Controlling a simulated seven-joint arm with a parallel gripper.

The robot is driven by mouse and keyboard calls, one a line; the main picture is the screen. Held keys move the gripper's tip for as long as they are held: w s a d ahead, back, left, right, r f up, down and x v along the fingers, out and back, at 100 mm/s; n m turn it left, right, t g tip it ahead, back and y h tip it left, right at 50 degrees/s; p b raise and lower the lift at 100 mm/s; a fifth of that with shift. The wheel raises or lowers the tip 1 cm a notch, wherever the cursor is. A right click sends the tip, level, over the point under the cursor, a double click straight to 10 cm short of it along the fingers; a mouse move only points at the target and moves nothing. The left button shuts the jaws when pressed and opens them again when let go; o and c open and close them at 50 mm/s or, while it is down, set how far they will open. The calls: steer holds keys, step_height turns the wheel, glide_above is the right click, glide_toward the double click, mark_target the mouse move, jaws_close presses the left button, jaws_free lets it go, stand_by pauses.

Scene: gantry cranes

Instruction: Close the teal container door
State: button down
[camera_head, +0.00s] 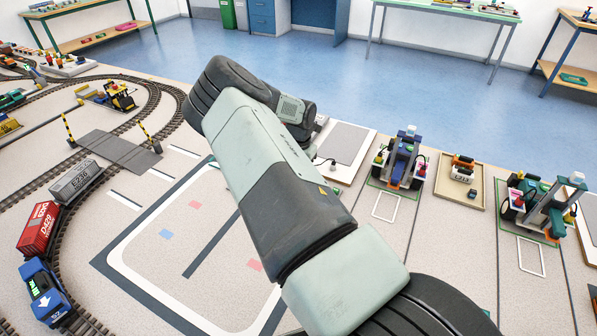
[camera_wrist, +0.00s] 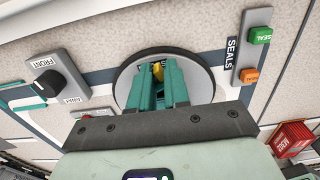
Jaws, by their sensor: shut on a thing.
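My gripper (camera_wrist: 160,74) shows in the wrist view with its two teal fingers pointing down over a round grey disc (camera_wrist: 203,90). I cannot tell what this piece belongs to. I cannot make out the teal container or its door for sure; a teal edge (camera_wrist: 27,106) shows at the far left of the wrist view. In the head view my arm covers the middle, and my gripper is not seen.
A FRONT knob panel (camera_wrist: 50,82) is left of the disc. A SEALS panel (camera_wrist: 250,55) with green and orange buttons is right of it. In the head view, a red wagon (camera_head: 38,229) and blue locomotive (camera_head: 43,288) stand on track at left; a blue crane (camera_head: 403,160) stands right.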

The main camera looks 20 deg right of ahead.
steer(key=shift+s+f, duration=0.1)
steer(key=c, duration=1.2)
jaws_free()
step_height(320, 180, up, 11)
steer(key=shift+f, duration=0.1)
